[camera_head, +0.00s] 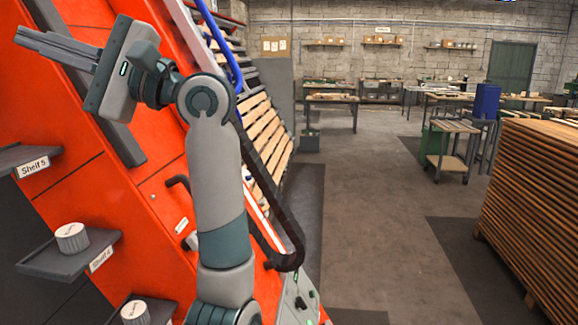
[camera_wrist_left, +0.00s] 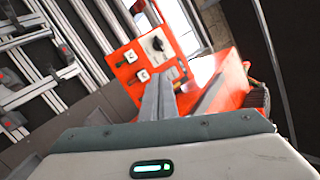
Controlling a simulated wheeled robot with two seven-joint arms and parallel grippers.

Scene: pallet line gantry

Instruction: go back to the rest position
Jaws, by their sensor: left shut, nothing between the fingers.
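My left arm rises in front of the orange machine (camera_head: 160,185) in the head view. My left gripper (camera_head: 28,42) is at the upper left, pointing left, with its fingers together and nothing between them. In the left wrist view the left gripper's fingers (camera_wrist_left: 158,98) point away from the camera toward an orange panel with a dark knob (camera_wrist_left: 157,43). I cannot tell how far the fingers are from that panel. My right gripper is in neither view.
Shelf 5 (camera_head: 27,154) and Shelf 4 (camera_head: 70,262) stick out at the left, with a white round part (camera_head: 71,237) on Shelf 4. A stack of wooden boards (camera_head: 530,210) stands at the right. The floor (camera_head: 375,200) between is clear. A cart (camera_head: 449,148) stands farther back.

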